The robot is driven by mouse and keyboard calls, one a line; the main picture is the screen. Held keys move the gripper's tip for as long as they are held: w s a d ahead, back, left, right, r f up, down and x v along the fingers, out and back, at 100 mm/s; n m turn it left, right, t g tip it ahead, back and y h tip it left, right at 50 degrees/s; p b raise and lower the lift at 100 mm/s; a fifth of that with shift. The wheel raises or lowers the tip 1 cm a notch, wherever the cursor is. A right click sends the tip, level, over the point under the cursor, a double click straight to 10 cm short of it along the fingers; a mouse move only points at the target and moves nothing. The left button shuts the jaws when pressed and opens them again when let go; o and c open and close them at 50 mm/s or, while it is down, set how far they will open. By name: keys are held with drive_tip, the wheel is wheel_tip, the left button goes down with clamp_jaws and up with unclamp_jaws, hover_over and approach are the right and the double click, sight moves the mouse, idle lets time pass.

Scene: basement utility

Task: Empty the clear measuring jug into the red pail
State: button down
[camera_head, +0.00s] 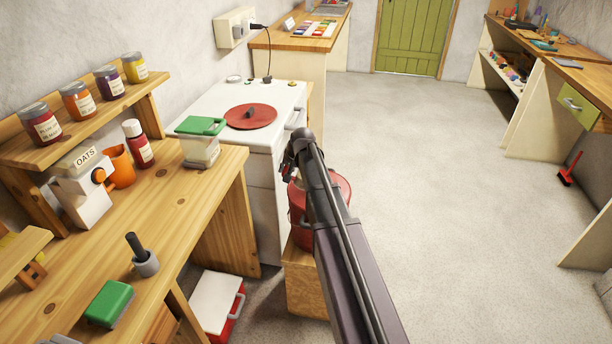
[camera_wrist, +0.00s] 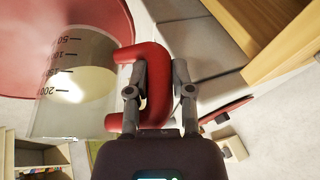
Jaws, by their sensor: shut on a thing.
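The clear measuring jug (camera_wrist: 103,107) has black volume marks and a red handle (camera_wrist: 156,62). My gripper (camera_wrist: 160,92) is shut on that handle in the wrist view. A pale yellowish patch shows through the jug; I cannot tell whether it is contents. The red pail (camera_head: 341,186) stands on a wooden block, partly hidden by my arm in the head view. It also shows as a large red round shape (camera_wrist: 28,20) behind the jug in the wrist view. The jug overlaps the pail there. In the head view my gripper (camera_head: 296,158) is by the pail's left side, and the jug is not clearly visible.
The wooden block (camera_head: 303,283) is beside a white stove (camera_head: 262,150) with a red disc on top. A wooden bench (camera_head: 190,185) on the left holds jars, a green-lidded container and a mortar. A red-and-white box (camera_head: 215,300) is on the floor. Open floor lies right.

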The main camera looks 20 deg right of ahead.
drive_tip(key=shift+r+y, duration=0.2)
drive_tip(key=shift+y, duration=0.1)
drive_tip(key=shift+d+r+t+y, duration=0.15)
drive_tip(key=shift+r+t+y, duration=0.15)
drive_tip(key=shift+r+y, duration=0.4)
drive_tip(key=shift+f, duration=0.1)
idle(0.3)
drive_tip(key=shift+m+y, duration=0.3)
drive_tip(key=shift+y, duration=0.1)
drive_tip(key=shift+s+d+r+t+y+b, duration=0.1)
drive_tip(key=shift+d+r+t+y+b, duration=0.25)
drive_tip(key=shift+r+y, duration=0.35)
drive_tip(key=shift+f, duration=0.1)
drive_tip(key=shift+d+m+y, duration=0.15)
drive_tip(key=shift+m+y, duration=0.15)
drive_tip(key=shift+y, duration=0.1)
drive_tip(key=shift+s+d+r+t+y+b, duration=0.1)
drive_tip(key=shift+d+r+t+y+b, duration=0.1)
drive_tip(key=shift+d+t+y+b, duration=0.45)
drive_tip(key=shift+s+r+m+y+b, duration=0.15)
drive_tip(key=shift+m+y+b, duration=0.25)
drive_tip(key=shift+b, duration=0.35)
idle(0.5)
